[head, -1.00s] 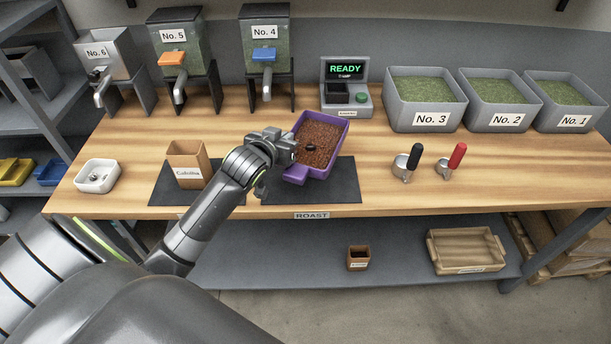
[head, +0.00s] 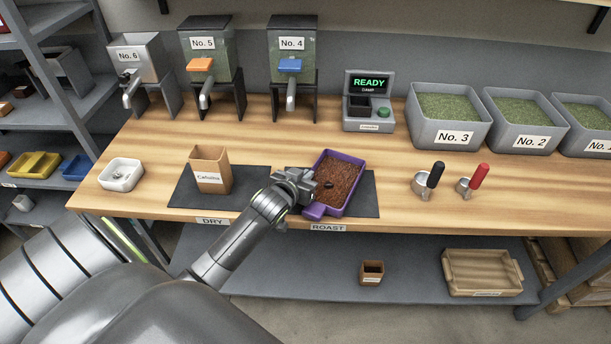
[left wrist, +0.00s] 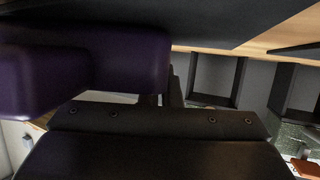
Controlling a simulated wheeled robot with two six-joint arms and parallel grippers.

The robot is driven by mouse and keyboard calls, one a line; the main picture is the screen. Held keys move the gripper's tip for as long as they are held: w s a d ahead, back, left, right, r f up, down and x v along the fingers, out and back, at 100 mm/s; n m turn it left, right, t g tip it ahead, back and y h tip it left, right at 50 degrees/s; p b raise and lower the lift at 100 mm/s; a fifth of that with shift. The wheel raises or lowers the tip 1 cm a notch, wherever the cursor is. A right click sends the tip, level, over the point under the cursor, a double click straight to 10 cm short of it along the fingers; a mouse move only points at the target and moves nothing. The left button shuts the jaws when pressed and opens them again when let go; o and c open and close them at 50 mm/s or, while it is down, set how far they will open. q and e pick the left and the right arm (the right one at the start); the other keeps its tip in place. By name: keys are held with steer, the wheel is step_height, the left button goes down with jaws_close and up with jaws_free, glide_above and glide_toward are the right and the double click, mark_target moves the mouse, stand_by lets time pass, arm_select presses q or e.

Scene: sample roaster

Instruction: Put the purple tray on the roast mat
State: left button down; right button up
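The purple tray (head: 361,160), filled with brown beans (head: 340,179), is over the dark roast mat (head: 369,197), above the ROAST label (head: 328,227). My left gripper (head: 318,184) is at the tray's left wall, with a dark fingertip showing inside the tray over the beans. It looks shut on that wall. In the left wrist view the tray's purple side (left wrist: 130,58) fills the upper left, close to the gripper; the fingertips are hidden there. I cannot tell whether the tray's base touches the mat. My right gripper is not in view.
A cardboard box (head: 211,172) stands on the DRY mat (head: 236,201). A white dish (head: 121,176) is at the left. Two scoops, black-handled (head: 428,181) and red-handled (head: 471,182), lie to the right. The READY machine (head: 368,108) and grey bins (head: 450,129) stand behind.

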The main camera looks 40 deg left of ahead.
arm_select(q)
steer(key=c, duration=1.6)
jaws_free()
steer(key=shift+c, duration=0.2)
steer(key=shift+r, duration=0.1)
steer(key=shift+s+d+r, duration=0.1)
steer(key=shift+s, duration=0.5)
steer(key=v, duration=1)
steer(key=shift+s+r, duration=0.25)
steer(key=shift+s, duration=0.1)
